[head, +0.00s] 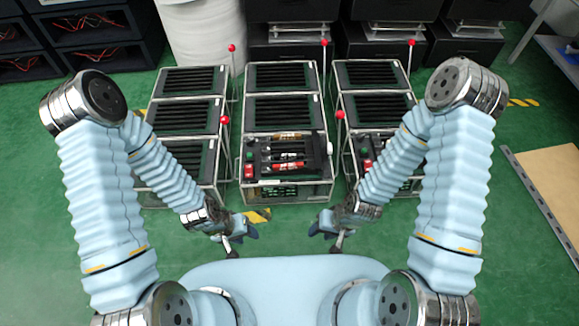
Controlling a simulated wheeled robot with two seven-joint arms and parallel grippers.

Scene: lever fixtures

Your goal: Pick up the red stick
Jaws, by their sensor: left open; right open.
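A red stick-like piece (286,168) lies crosswise on top of the front part of the middle rack (288,188), next to other dark, white and brown pieces. At this size I cannot make out its ends clearly. My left gripper (242,243) is open and empty, in front of and below the rack's left front corner. My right gripper (325,241) is open and empty, in front of the rack's right front corner. Both grippers are apart from the red piece.
Similar slatted racks stand left (184,111) and right (371,75). Thin upright levers with red knobs (224,119) (340,115) rise between the racks. A white cylinder (197,35) stands behind.

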